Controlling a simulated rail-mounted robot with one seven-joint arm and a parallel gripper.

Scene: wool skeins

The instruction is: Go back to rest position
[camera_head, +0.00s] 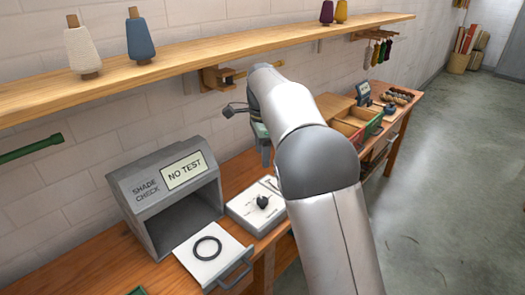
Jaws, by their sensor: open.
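My arm reaches from the bottom right up over the bench. My gripper (265,155) hangs from its far end, partly hidden behind my own arm links. It is above the bench, behind the white device with a black knob (262,202), and no wool is seen in it. The finger gap is too small and covered to make out clearly.
The grey shade check box (150,190) reads "NO TEST"; its drawer (225,265) is out, with a black ring (207,248) on it. A wooden shelf (190,62) with yarn cones runs above. Wooden trays (350,122) stand further along the bench. The floor at right is clear.

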